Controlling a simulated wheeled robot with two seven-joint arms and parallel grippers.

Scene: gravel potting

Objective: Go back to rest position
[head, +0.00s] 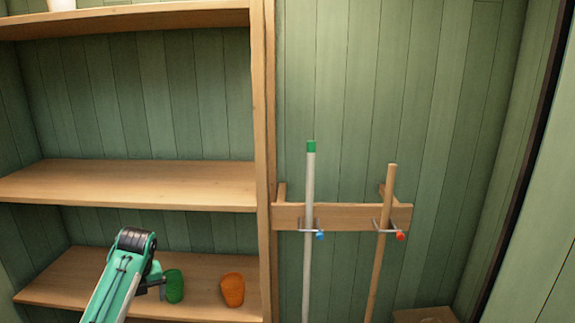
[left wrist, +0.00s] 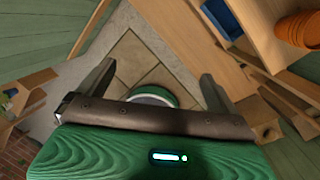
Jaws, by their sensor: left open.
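My left gripper (head: 153,287) is in front of the lower shelf at the left of the head view. In the left wrist view its two fingers (left wrist: 157,72) are spread apart with nothing between them. A green pot (head: 175,287) stands on the lower shelf, just right of the gripper in the picture; I cannot tell how near it is in depth. An orange pot (head: 232,290) stands farther right on that shelf. My right gripper is not in view.
The wooden shelf unit (head: 130,184) has a bare middle board. A white-and-green pole (head: 310,190) and a wooden pole (head: 382,240) hang on a wall rack (head: 345,216). A round green-rimmed thing (left wrist: 152,96) is below the fingers, above the tiled floor (left wrist: 128,55).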

